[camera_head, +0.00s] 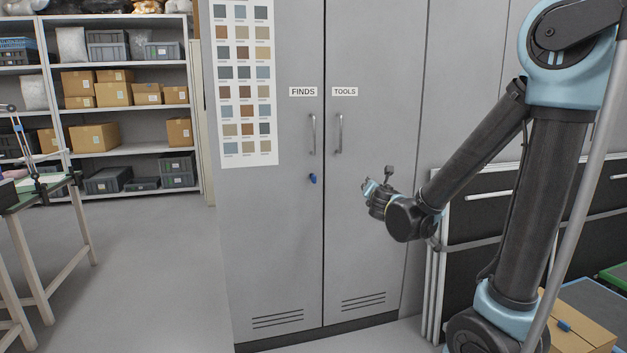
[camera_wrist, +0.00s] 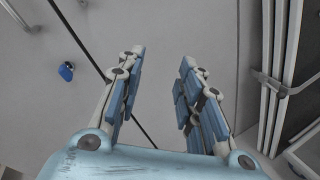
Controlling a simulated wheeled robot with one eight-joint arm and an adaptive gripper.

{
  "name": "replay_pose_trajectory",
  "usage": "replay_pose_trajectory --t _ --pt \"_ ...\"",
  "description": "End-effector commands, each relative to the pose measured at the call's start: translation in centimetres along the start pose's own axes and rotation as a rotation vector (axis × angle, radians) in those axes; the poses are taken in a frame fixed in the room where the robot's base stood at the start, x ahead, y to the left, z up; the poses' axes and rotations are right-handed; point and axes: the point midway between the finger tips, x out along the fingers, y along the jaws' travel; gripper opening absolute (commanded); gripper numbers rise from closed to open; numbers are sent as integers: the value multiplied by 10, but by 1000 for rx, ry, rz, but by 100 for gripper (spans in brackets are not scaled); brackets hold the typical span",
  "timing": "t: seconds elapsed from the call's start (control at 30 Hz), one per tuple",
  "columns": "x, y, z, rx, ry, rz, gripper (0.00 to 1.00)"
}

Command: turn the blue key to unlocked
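The blue key (camera_head: 313,179) is in the left cabinet door, labelled FINDS, below its handle and near the seam. It also shows in the wrist view (camera_wrist: 67,71), left of my fingers. It is too small to tell which way it is turned. My gripper (camera_head: 369,188) is in front of the right door, labelled TOOLS, to the right of the key and apart from it. In the wrist view my gripper (camera_wrist: 163,57) is open, with nothing between its fingers.
The FINDS door handle (camera_head: 312,134) and TOOLS door handle (camera_head: 339,133) stand out above the key. Both doors look shut. White-framed dark panels (camera_head: 500,205) lean right of the cabinet. A table (camera_head: 45,190) and shelves (camera_head: 110,115) are at left; the floor between is clear.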

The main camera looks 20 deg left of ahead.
Motion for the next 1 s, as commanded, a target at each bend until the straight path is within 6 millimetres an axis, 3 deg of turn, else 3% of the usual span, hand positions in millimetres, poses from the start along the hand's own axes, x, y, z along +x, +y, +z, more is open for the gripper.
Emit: replay_pose_trajectory --t 0.03,0.1,0.2,0.33,0.5,0.63,1.0 --pt "3 24 -15 -87 2 63 33" --pt "4 53 -32 -209 -3 143 33" --pt "1 86 -56 -360 -16 239 33" --pt "-4 115 -79 -493 -33 328 33" --pt "-7 131 -93 -571 -46 377 33" --pt "1 136 -95 -578 -48 380 33" --pt "58 157 -97 -574 -47 377 33"
